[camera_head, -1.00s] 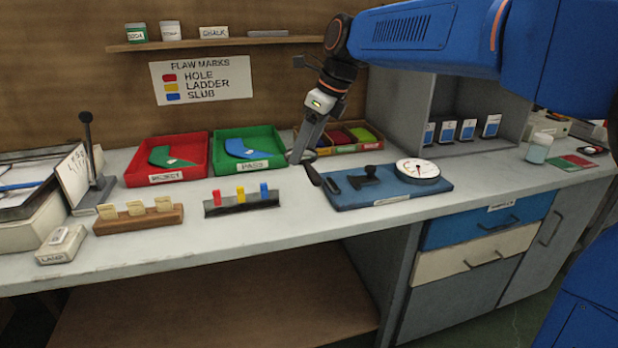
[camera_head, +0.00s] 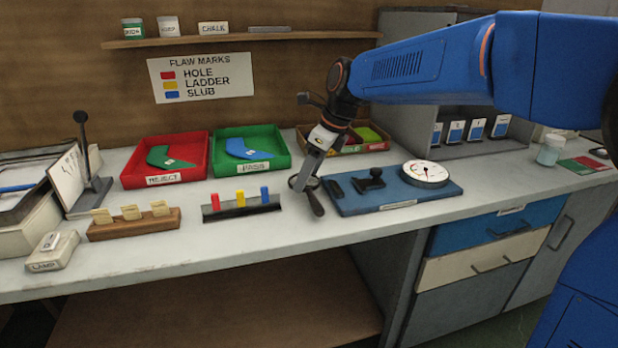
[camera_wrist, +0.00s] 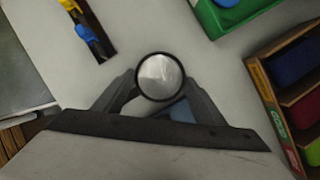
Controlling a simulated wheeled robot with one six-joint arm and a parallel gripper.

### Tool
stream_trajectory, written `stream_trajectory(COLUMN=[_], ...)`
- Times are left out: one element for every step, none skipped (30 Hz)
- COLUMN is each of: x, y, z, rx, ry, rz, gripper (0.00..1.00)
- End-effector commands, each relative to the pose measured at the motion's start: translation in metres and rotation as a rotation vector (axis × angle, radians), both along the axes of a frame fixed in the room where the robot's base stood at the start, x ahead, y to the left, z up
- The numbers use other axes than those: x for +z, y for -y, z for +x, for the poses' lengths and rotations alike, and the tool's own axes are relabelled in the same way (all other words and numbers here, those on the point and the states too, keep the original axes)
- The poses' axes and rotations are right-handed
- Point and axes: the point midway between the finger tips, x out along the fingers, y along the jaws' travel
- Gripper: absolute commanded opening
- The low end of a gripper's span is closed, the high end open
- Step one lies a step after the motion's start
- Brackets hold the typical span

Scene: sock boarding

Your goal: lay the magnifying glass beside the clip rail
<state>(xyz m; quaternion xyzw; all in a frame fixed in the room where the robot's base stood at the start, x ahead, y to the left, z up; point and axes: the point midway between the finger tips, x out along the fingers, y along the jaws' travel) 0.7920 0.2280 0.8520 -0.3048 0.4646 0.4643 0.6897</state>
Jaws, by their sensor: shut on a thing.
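The magnifying glass (camera_head: 316,205) has a round dark-rimmed lens and a dark handle. My gripper (camera_head: 305,182) is shut on it, just left of the blue board. In the wrist view the round lens (camera_wrist: 160,76) shows between the fingers, and the handle is mostly hidden. The clip rail (camera_head: 240,211) is a dark strip with a red, a yellow and a blue clip, standing on the bench to the left of my gripper. Its end with the yellow and blue clips shows at upper left in the wrist view (camera_wrist: 97,40). I cannot tell whether the glass touches the bench.
The blue board (camera_head: 352,208) with a dark stamp and a round dial lies right of my gripper. Red (camera_head: 125,178) and green (camera_head: 285,160) trays stand behind the rail. A wooden card holder (camera_head: 135,226) is at left. Bare bench lies between rail and board.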

Motion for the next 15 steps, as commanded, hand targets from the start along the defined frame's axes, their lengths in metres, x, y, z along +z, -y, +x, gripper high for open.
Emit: stream_trajectory(x=[-0.0070,-0.0094,-0.0114,-0.0121,-0.0121,-0.0119,-0.0118,-0.0118,-0.0119,-0.0119,-0.0122,-0.0130,-0.0139,-0.0147,-0.0149], y=[0.0001,0.0001,0.0000,0.0000,0.0000,0.0000,0.0001,0.0001,0.0000,0.0000,0.0000,0.0001,0.0001,0.0001,0.0001], z=[-0.0003,-0.0003,-0.0003,-0.0003,-0.0001,0.0000,-0.0001,-0.0001,0.0000,0.0000,0.0000,-0.0001,-0.0001,-0.0001,0.0000], rx=[-0.001,-0.001,-0.001,0.000,0.000,0.000,0.000,0.000,0.000,0.000,0.000,0.000,0.000,0.000,0.000], ry=[-0.002,0.000,0.000,0.000,0.000,0.001,0.001,0.001,0.001,0.001,0.000,0.000,0.000,0.000,0.000], rz=[0.000,0.000,0.000,0.000,0.001,0.001,0.001,0.001,0.000,0.000,0.000,0.000,0.000,0.000,0.000], gripper=[0.36,0.36,0.36,0.36,0.36,0.36,0.36,0.36,0.36,0.36,0.36,0.36,0.36,0.36,0.69])
